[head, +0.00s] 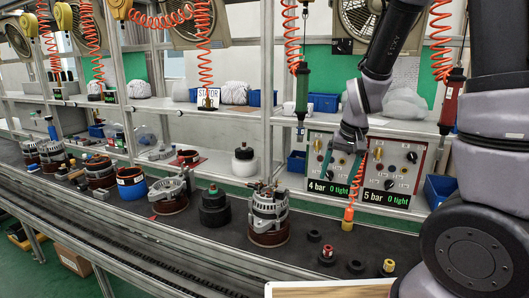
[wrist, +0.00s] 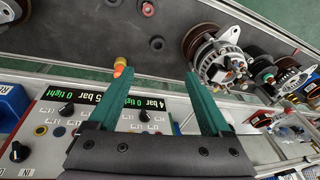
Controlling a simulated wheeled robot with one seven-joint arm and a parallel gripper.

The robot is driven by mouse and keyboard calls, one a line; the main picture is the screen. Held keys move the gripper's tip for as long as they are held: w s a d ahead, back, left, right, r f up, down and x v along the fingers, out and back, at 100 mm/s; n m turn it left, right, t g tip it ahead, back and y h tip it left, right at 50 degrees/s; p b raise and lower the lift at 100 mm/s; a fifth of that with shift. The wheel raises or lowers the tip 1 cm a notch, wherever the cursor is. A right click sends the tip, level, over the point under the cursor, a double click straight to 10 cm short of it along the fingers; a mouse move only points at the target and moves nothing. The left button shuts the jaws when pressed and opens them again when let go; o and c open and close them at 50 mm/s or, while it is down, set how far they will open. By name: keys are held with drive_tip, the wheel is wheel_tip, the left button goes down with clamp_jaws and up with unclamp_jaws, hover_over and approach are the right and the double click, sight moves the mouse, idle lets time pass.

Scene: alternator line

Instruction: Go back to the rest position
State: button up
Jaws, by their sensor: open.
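My gripper (head: 341,178) is at the end of my arm, in front of the two pressure panels and above the dark conveyor in the head view. Its two teal fingers point down and stand apart with nothing between them. In the wrist view my gripper (wrist: 157,80) is also open and empty.
The left panel (head: 318,187) reads 4 bar and the right panel (head: 390,199) reads 5 bar. An alternator (head: 268,213) stands on the belt to the left. Small red and yellow fittings (head: 388,267) stand nearer. A green tool (head: 302,90) hangs from an orange coil beside my arm.

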drive_tip(key=s+d+r+t, duration=0.1)
drive_tip(key=s+r, duration=0.3)
drive_tip(key=r, duration=0.3)
drive_tip(key=s+d+r+m+t, duration=0.1)
drive_tip(key=s+r, duration=0.3)
drive_tip(key=r, duration=0.4)
drive_tip(key=s+d+r+m+t, duration=0.1)
drive_tip(key=s+d+r+t, duration=0.1)
drive_tip(key=s+r, duration=0.3)
wheel_tip(320, 180, up, 2)
drive_tip(key=shift+d+r+t+y, duration=0.2)
drive_tip(key=shift+r+t+y, duration=0.1)
drive_tip(key=shift+t, duration=0.1)
